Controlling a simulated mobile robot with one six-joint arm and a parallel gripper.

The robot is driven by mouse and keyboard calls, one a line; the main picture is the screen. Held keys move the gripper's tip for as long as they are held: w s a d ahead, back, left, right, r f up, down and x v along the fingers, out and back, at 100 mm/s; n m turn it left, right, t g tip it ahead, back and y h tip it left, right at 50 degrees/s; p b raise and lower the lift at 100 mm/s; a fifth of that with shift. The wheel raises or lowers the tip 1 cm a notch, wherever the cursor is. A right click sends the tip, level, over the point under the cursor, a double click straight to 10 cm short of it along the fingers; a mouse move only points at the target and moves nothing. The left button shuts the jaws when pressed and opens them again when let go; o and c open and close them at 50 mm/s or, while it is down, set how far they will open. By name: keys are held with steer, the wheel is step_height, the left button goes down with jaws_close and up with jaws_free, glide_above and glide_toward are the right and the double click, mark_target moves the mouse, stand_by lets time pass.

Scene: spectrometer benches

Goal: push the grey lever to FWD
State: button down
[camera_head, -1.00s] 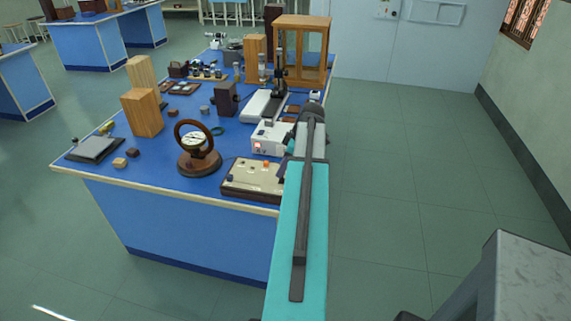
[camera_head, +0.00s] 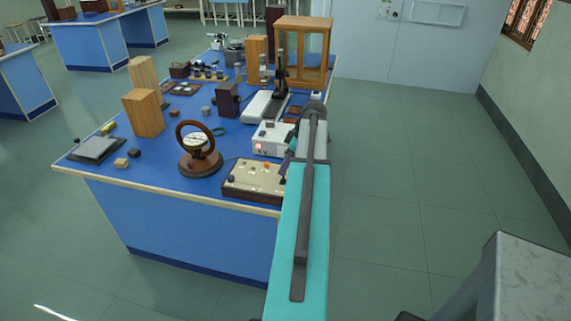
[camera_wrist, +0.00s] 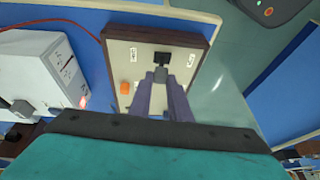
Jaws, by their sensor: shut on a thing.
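A beige switch panel (camera_head: 240,178) with a dark wooden frame lies at the near right corner of the blue bench. In the wrist view the panel (camera_wrist: 122,60) has a black slot and a grey lever (camera_wrist: 161,74) between two small white labels, too small to read surely. My gripper (camera_wrist: 159,82) is shut on the grey lever, with its purple fingers on either side of it. In the head view my arm hides the lever and most of the gripper. Which way the lever leans cannot be told.
An orange knob (camera_wrist: 125,88) stands on the panel beside my fingers. A white instrument box (camera_head: 270,139) with a red light stands behind the panel. A round dial on a wooden stand (camera_head: 200,164) is to its left. The floor right of the bench is clear.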

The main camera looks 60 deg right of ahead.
steer(key=shift+w+d+f+m+g+y+p, duration=0.15)
steer(key=shift+w+d+g+y+p, duration=0.1)
steer(key=shift+d+y, duration=0.4)
steer(key=shift+w+d+f+m+g+y+p, duration=0.15)
steer(key=shift+w+d+y+p, duration=0.1)
steer(key=shift+d+y, duration=0.4)
steer(key=shift+d+f+y, duration=0.15)
steer(key=shift+d+y, duration=0.2)
steer(key=shift+y, duration=0.45)
steer(key=c, duration=1.6)
jaws_free()
steer(key=shift+w+d+f, duration=0.1)
steer(key=shift+c, duration=0.2)
